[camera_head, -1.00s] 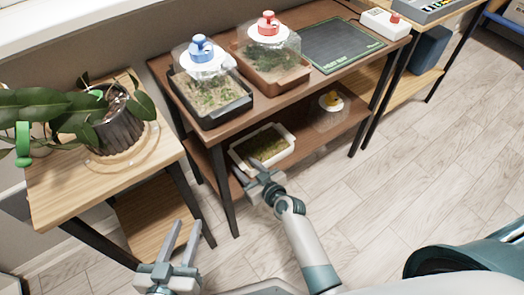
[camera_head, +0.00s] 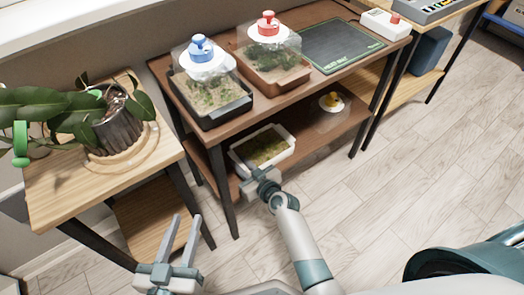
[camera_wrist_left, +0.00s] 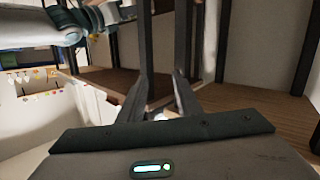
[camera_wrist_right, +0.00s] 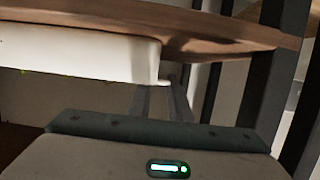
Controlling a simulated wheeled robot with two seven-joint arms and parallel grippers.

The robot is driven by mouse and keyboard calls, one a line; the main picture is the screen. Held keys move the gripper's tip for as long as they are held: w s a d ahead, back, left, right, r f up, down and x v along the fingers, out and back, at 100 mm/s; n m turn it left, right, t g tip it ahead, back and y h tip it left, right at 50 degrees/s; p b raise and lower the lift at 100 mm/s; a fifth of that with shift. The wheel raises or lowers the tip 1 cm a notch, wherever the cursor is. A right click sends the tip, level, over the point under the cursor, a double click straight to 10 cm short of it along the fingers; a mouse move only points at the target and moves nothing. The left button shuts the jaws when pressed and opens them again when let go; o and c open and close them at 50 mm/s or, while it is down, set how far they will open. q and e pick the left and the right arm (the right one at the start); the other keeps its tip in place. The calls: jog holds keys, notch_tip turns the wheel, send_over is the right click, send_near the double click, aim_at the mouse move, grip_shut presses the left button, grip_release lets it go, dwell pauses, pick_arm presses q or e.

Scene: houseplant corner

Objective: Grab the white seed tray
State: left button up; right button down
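The white seed tray (camera_head: 290,150), holding greenish-brown growth, sits on the lower shelf of the brown rack. Its white wall also shows large in the right wrist view (camera_wrist_right: 80,55). My right gripper (camera_head: 260,182) is at the tray's near side, close to its front wall. In the right wrist view its fingers stand apart near the tray's end; whether they touch it I cannot tell. In the head view its fingertips are hidden. My left gripper (camera_head: 182,235) is open and empty, low in front of the plant table, away from the tray.
The brown rack's upper board (camera_head: 215,135) overhangs the lower shelf. It bears a black tray (camera_head: 225,115), a brown tray (camera_head: 280,82) and a dark mat (camera_head: 340,45). A rack leg (camera_head: 224,195) stands left of my right gripper.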

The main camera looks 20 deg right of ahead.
pick_arm(q)
jog(key=shift+f, duration=0.1)
pick_arm(e)
jog(key=shift+r, duration=0.2)
